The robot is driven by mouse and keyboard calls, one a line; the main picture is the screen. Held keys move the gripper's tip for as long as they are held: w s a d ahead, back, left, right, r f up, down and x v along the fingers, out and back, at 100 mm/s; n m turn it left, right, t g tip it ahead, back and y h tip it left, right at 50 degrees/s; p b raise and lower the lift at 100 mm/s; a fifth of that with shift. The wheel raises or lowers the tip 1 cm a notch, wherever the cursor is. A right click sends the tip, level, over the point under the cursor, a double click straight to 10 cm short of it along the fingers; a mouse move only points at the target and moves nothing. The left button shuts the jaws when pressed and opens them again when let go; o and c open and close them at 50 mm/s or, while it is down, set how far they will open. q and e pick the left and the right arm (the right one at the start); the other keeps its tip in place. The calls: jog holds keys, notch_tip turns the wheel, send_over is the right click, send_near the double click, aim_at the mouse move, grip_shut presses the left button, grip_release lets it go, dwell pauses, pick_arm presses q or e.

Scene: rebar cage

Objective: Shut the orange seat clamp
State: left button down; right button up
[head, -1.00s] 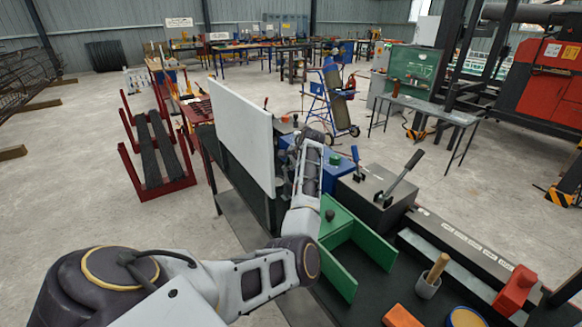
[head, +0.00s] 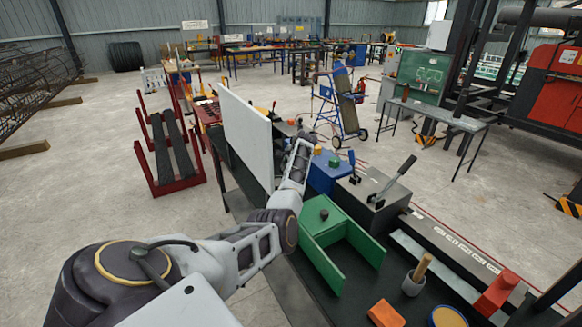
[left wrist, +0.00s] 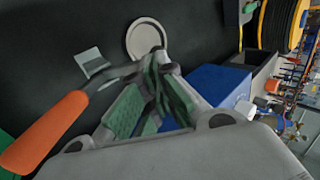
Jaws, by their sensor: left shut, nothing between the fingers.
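The seat clamp's orange handle (left wrist: 45,132) slants across the left of the left wrist view. Its grey metal linkage (left wrist: 118,72) runs up to the right and passes close to my fingers. My left gripper (left wrist: 160,80), with green finger pads, is shut and empty beside the linkage. I cannot tell whether it touches it. In the head view my left gripper (head: 299,143) is at the far end of my arm, beside the white panel, and its fingertips are hard to make out. I cannot make out the clamp in the head view. My right gripper is not in view.
The white upright panel (head: 246,138) stands left of my forearm. A blue box (head: 325,173), a grey box with black levers (head: 374,188) and a green angled fixture (head: 330,240) stand on the bench. A pale round ring (left wrist: 146,37) lies near the clamp.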

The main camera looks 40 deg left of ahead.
pick_arm(q)
jog(key=shift+w+a+f, duration=0.2)
jog(key=shift+a+f, duration=0.3)
jog(key=shift+a, duration=0.15)
jog(key=shift+w+a+f, duration=0.15)
jog(key=shift+a+f, duration=0.3)
jog(key=shift+a, duration=0.2)
jog(key=shift+r, duration=0.1)
